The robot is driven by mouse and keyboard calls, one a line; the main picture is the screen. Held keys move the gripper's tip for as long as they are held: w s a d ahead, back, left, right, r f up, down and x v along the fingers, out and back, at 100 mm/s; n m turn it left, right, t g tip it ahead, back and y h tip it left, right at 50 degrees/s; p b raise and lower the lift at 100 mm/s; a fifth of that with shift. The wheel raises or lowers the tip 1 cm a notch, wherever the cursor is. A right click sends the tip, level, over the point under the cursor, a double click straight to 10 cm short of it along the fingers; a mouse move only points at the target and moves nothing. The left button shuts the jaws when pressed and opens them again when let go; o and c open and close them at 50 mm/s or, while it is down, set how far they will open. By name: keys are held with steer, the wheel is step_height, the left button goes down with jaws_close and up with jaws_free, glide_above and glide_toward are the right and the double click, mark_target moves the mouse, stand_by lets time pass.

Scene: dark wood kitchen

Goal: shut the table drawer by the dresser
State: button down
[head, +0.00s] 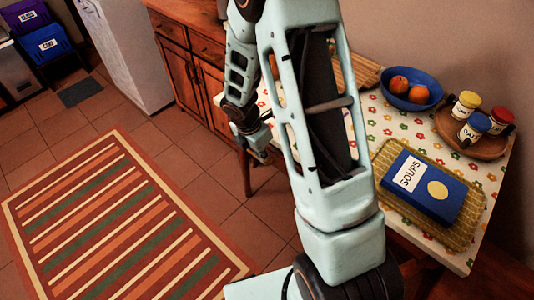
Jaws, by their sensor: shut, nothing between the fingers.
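The table (385,122) has a flowered cloth and stands against the wall on the right. The wooden dresser (185,72) stands beyond it, with drawer fronts and cabinet doors. The table drawer cannot be made out; my arm crosses in front of much of the table. My gripper (262,154) is small in the picture, low beside the left edge of the table, with the dresser behind it. It is shut and empty. Whether it touches the table or drawer cannot be told.
A blue bowl of fruit (428,104), a round tray of jars (485,147) and a blue soups book (424,188) on a woven mat (390,157) are on the table. A striped rug (120,225) lies on the open tiled floor at left. A white fridge (128,50) stands behind.

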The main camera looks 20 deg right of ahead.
steer(key=s+a+p+v, duration=0.1)
steer(key=p+v, duration=0.1)
steer(key=v, duration=0.8)
steer(key=t+h+b, duration=0.8)
steer(key=h+b, duration=0.5)
steer(key=b, duration=0.4)
glide_toward(270, 150)
steer(key=b+x, duration=0.1)
steer(key=x, duration=0.2)
steer(key=b+x, duration=0.2)
steer(key=shift+w+d+f, duration=0.25)
steer(key=shift+d, duration=0.05)
steer(key=shift+w+d+r, duration=0.1)
steer(key=shift+w+d, duration=0.2)
steer(key=shift+d, duration=0.15)
